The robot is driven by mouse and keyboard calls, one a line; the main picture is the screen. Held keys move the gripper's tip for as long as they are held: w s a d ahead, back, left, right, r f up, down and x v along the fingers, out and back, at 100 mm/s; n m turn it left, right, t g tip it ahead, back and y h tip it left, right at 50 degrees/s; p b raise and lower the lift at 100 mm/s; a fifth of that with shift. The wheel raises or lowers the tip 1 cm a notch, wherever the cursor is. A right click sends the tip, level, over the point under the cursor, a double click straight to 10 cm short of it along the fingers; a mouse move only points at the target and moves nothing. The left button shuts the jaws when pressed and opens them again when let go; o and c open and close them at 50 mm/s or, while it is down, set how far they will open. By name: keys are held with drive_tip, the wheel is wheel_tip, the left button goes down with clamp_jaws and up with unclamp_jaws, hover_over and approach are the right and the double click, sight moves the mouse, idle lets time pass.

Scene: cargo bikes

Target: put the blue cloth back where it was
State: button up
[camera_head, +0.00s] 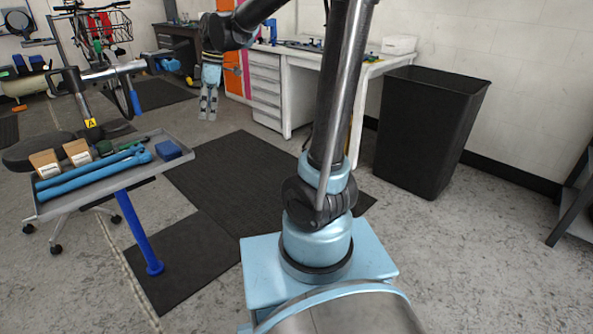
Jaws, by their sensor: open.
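A small dark blue folded piece (168,150), which looks like the blue cloth, lies at the right end of the grey tool tray (184,141). It is beside the end of a long light-blue tool (92,176). My gripper (208,114) hangs pointing down in the upper middle left, right of the tray and higher in the picture. It is open, with nothing visible between its fingers. The gripper appears apart from the cloth; the exact distance cannot be told.
The tray also holds two small brown boxes (78,152) and green-handled tools; a blue post (138,232) stands under it. A white workbench (300,92) and a black bin (425,130) stand behind. Dark mats (215,180) cover clear floor between.

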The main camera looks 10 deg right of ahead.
drive_tip(key=s+d+f+m+t+h, duration=0.1)
drive_tip(key=s+d+f+m, duration=0.1)
drive_tip(key=s+d+m, duration=0.5)
drive_tip(key=s+d+f+m+t, duration=0.1)
drive_tip(key=s+d+f+m, duration=0.2)
drive_tip(key=d, duration=0.6)
drive_tip(key=s+d+f+m+h, duration=0.2)
drive_tip(key=s+d+f+m, duration=0.6)
drive_tip(key=s, duration=0.3)
drive_tip(key=shift+s+d+f+t, duration=0.2)
drive_tip(key=shift+d+t, duration=0.2)
drive_tip(key=shift+d, duration=0.15)
